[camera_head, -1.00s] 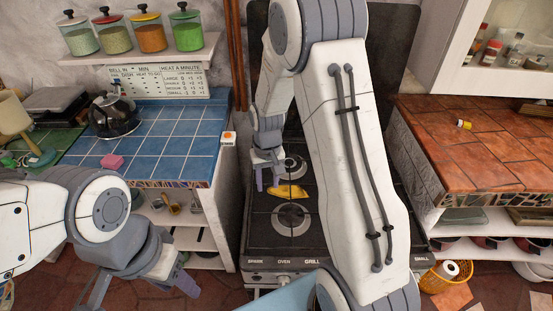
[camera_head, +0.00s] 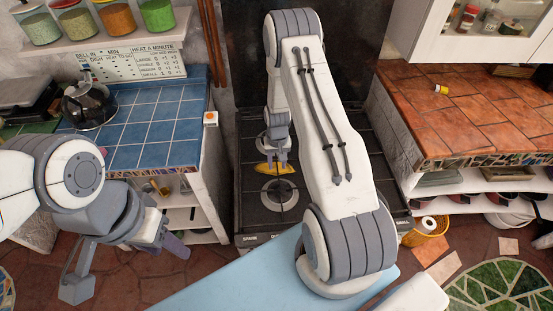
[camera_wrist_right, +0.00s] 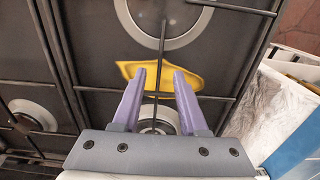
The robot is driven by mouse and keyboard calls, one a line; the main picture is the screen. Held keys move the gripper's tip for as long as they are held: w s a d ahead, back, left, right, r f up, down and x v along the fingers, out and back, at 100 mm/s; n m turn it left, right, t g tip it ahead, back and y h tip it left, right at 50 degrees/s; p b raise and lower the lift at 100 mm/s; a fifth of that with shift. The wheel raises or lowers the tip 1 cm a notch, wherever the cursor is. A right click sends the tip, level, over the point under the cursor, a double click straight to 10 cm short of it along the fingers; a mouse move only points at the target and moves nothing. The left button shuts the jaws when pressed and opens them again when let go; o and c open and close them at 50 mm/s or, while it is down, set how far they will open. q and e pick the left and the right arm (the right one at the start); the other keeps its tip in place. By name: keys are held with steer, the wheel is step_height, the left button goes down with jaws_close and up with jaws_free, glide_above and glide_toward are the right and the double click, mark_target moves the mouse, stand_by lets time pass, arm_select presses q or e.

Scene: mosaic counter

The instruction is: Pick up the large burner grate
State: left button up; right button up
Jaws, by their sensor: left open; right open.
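The black burner grate (camera_head: 262,205) lies on the stove top (camera_head: 250,226), with thin bars over the round burners. In the right wrist view a grate bar (camera_wrist_right: 162,45) runs between the two purple fingers of my right gripper (camera_wrist_right: 159,75). The gripper is open, with one finger on each side of the bar; I cannot tell whether they touch it. In the head view my right gripper (camera_head: 277,163) is low over the stove, partly hidden by my arm. My left gripper (camera_head: 126,268) is open and empty, left of the stove in front of the blue counter.
A yellow flat object (camera_wrist_right: 185,72) lies among the bars by my right fingertips. A blue-tiled counter (camera_head: 150,135) with a dark kettle (camera_head: 90,105) stands left of the stove. A terracotta-tiled counter (camera_head: 480,110) stands right, with a yellow basket (camera_head: 425,232) below it.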

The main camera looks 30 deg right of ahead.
steer(key=shift+f+p, duration=0.6)
steer(key=shift+f, duration=1.2)
steer(key=shift+c, duration=0.3)
jaws_close()
steer(key=shift+r, duration=0.1)
